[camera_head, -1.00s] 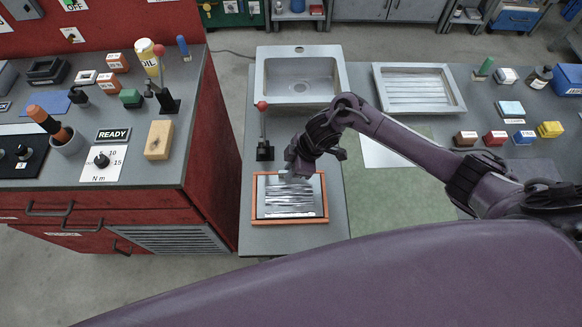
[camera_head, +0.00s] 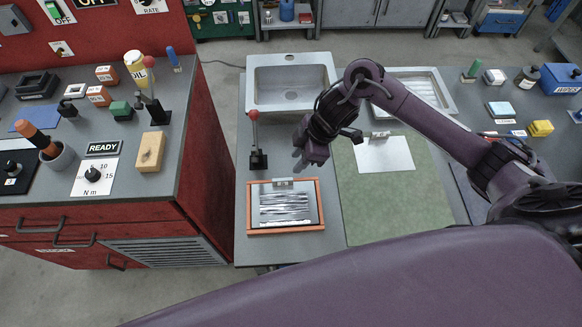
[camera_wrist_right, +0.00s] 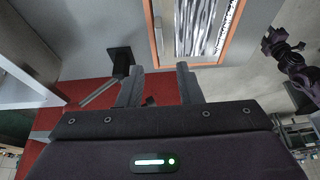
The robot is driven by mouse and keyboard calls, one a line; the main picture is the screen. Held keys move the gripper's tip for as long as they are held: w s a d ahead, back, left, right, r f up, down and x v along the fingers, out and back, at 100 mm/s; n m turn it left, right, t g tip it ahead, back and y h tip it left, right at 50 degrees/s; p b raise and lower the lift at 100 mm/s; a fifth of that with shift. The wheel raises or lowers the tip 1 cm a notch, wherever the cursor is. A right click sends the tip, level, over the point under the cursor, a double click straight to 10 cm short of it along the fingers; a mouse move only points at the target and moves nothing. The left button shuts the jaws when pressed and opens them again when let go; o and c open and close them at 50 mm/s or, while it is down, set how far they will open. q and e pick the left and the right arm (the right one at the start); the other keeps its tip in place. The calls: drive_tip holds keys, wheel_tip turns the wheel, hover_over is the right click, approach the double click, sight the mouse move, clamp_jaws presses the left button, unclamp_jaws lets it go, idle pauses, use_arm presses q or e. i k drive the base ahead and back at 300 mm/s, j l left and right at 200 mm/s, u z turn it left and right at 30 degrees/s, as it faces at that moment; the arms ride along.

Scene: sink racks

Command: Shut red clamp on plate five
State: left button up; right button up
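The red-knobbed clamp (camera_head: 254,118) stands at the left edge of the grey counter, its lever upright on a black base (camera_head: 258,160). In the wrist view a black base with a grey bar (camera_wrist_right: 119,58) shows left of the fingers. Just in front of the clamp lies a striped silver plate (camera_head: 284,208) in an orange frame (camera_head: 252,232); no number is readable. A small metal clip sits on its far edge (camera_head: 282,184). My right gripper (camera_head: 298,163) is right of the clamp and beyond the plate. In the wrist view its fingers (camera_wrist_right: 160,84) are apart and empty.
A second red-knobbed lever (camera_head: 149,63) stands on the left red bench (camera_head: 195,140). A sink (camera_head: 290,82) lies behind the clamp. A green mat (camera_head: 385,205) with a white sheet (camera_head: 384,154) is to the right.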

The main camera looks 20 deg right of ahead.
sight(253, 115)
drive_tip(key=k+j, duration=0.25)
drive_tip(key=k, duration=0.2)
drive_tip(key=k+j, duration=0.3)
drive_tip(key=k, duration=0.2)
